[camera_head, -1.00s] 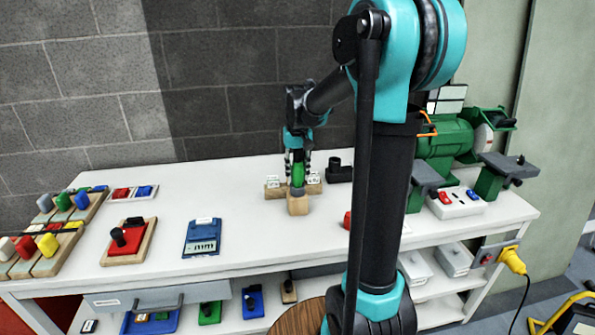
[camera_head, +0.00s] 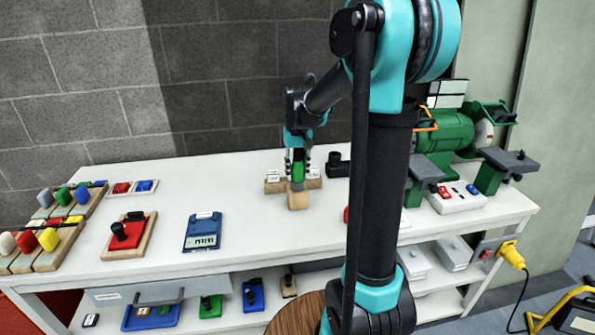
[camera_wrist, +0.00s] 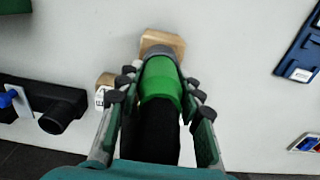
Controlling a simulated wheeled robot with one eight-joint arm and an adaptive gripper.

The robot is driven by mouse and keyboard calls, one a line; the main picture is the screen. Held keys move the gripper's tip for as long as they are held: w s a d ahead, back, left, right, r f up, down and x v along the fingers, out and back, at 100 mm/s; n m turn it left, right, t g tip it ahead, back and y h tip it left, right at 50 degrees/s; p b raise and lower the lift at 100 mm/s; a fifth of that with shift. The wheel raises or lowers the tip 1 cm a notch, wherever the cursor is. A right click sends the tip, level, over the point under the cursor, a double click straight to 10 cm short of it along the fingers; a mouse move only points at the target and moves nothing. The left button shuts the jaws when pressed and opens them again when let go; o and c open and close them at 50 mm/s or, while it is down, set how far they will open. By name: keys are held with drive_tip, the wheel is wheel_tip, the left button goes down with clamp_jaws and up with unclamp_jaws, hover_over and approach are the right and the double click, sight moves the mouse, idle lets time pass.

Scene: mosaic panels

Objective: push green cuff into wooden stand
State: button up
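The green cuff (camera_head: 298,171) is upright in my gripper (camera_head: 298,168), above the front arm of the wooden stand. In the wrist view the cuff (camera_wrist: 160,85) lies between both fingers of my gripper (camera_wrist: 160,92), which press close on its sides. A dark grey end of the cuff's piece meets the wooden stand (camera_wrist: 162,40). The stand (camera_head: 298,200) is a light wood base on the white table, with side blocks carrying small white labels. The contact at the stand's top is partly hidden, so I cannot tell how deep the cuff sits.
A black pipe-like fitting (camera_head: 337,167) stands just right of the stand. A blue device (camera_head: 202,232) and a red block on wood (camera_head: 130,236) lie to the left. A green grinder (camera_head: 447,135) stands at the right. The table in front of the stand is clear.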

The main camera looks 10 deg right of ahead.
drive_tip(key=o, duration=0.4)
drive_tip(key=shift+o, duration=0.2)
drive_tip(key=shift+r, duration=0.15)
wheel_tip(320, 180, up, 11)
drive_tip(key=shift+s+r, duration=0.1)
drive_tip(key=shift+r, duration=0.1)
drive_tip(key=s+d+f+t, duration=0.1)
drive_tip(key=s+f, duration=0.6)
drive_tip(key=s+d+f+t, duration=0.1)
drive_tip(key=s+f, duration=0.6)
drive_tip(key=s+d+f+t, duration=0.2)
drive_tip(key=s+f, duration=0.5)
drive_tip(key=s, duration=0.1)
drive_tip(key=shift+f, duration=0.1)
